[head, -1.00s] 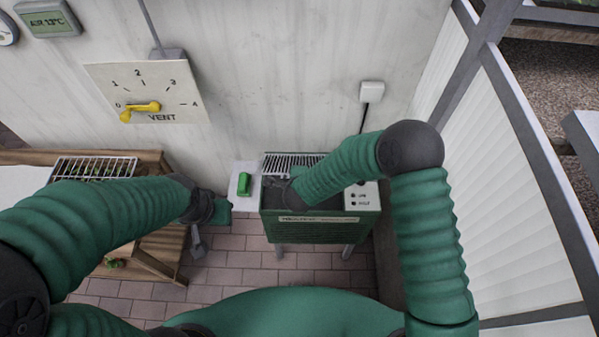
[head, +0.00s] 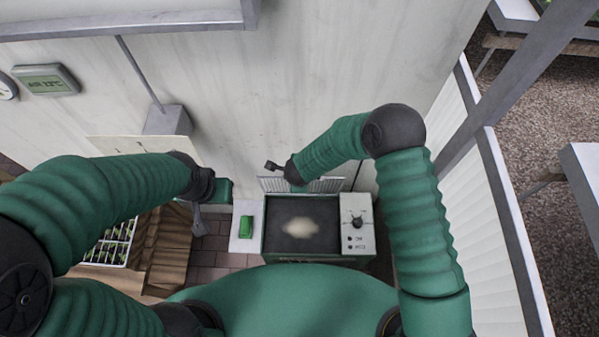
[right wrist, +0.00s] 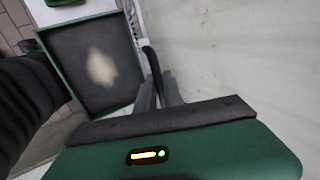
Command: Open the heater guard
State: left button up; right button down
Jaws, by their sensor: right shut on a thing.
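The heater (head: 302,261) is a green box below the wall, with a dark inside (head: 275,240) and a pale patch. It also shows in the right wrist view (right wrist: 68,97). The guard (head: 326,185), a pale wire grille, stands raised along the heater's back edge, and its wires show in the right wrist view (right wrist: 138,22). My right gripper (head: 274,166) is at the guard's upper left, shut on its dark handle (right wrist: 152,66); the grip is partly hidden. My left gripper (head: 199,220) hangs left of the heater, its jaw gap unclear.
A control panel (head: 356,225) with a knob is on the heater's right side. A green block (head: 246,227) sits on a white plate at its left. A wooden bench (head: 160,250) with a white rack (head: 110,243) stands left.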

pick_arm(q)
jog(key=shift+w+r, duration=0.1)
jog(key=shift+w, duration=0.2)
pick_arm(e)
jog(key=shift+w, duration=0.4)
jog(key=c, duration=1.5)
grip_release()
pick_arm(q)
jog(key=shift+s, duration=0.15)
pick_arm(e)
jog(key=shift+s, duration=0.2)
pick_arm(q)
jog(key=shift+w+r, duration=0.1)
jog(key=shift+w, duration=0.1)
pick_arm(e)
jog(key=v, duration=1.6)
jog(key=shift+r, duration=0.45)
